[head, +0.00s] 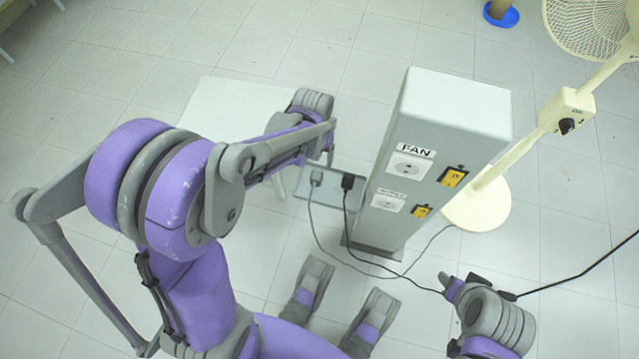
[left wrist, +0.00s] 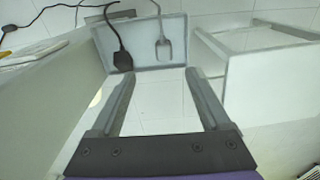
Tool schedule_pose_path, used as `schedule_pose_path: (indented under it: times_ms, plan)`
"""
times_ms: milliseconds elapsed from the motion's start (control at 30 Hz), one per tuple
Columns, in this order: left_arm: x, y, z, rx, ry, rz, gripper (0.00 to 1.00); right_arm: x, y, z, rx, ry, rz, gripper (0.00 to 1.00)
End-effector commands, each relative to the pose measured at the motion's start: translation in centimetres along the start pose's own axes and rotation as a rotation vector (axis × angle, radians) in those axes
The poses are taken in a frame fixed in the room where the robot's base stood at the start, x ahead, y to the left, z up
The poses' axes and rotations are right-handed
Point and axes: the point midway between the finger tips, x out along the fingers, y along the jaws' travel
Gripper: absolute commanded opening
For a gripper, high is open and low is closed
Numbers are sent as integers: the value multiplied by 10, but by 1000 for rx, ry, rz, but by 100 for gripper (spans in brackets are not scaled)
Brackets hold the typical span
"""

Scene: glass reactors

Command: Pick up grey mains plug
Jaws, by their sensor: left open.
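The grey mains plug (head: 316,177) lies on a small grey tray (head: 338,208) fixed to the left side of a white pillar. In the left wrist view the plug (left wrist: 163,46) shows its fork-like shape, with its cord running up. My left gripper (left wrist: 158,76) is open and empty, its two fingers pointing toward the tray; the plug appears beyond and between the fingertips. In the head view my left arm hides most of that gripper. My right arm is folded at the lower right, and its fingers cannot be made out.
A black plug (head: 347,182) lies on the same tray, beside the grey plug; it also shows in the left wrist view (left wrist: 123,60). The pillar (head: 428,110) carries labelled sockets and yellow switches. A white table (head: 225,105) stands behind my left arm. A fan (head: 566,112) stands right. Cords cross the floor.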

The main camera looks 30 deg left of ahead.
Motion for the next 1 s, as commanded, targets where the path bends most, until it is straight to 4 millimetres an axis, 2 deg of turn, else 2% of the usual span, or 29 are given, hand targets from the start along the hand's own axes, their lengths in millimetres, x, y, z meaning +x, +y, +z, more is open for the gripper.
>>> schedule_pose_path:
  times_ms: [33, 100, 500, 733, 1000]
  plan:
    - [28, -3, -7, -10, -21, -3, 80, 16, 0, 5, 0, -6, 0, 50]
    - [46, -5, -12, -19, -38, -4, 80, 24, 0, 7, 0, -8, 0, 50]
    - [106, -7, -13, -28, -56, -5, 80, 44, 0, 12, 0, -14, 0, 50]
    - [123, -7, -10, -27, -55, -5, 80, 50, 0, 13, 0, -15, 0, 50]
    - [161, -6, -4, -27, -54, -5, 80, 65, 0, 16, 0, -17, 0, 50]
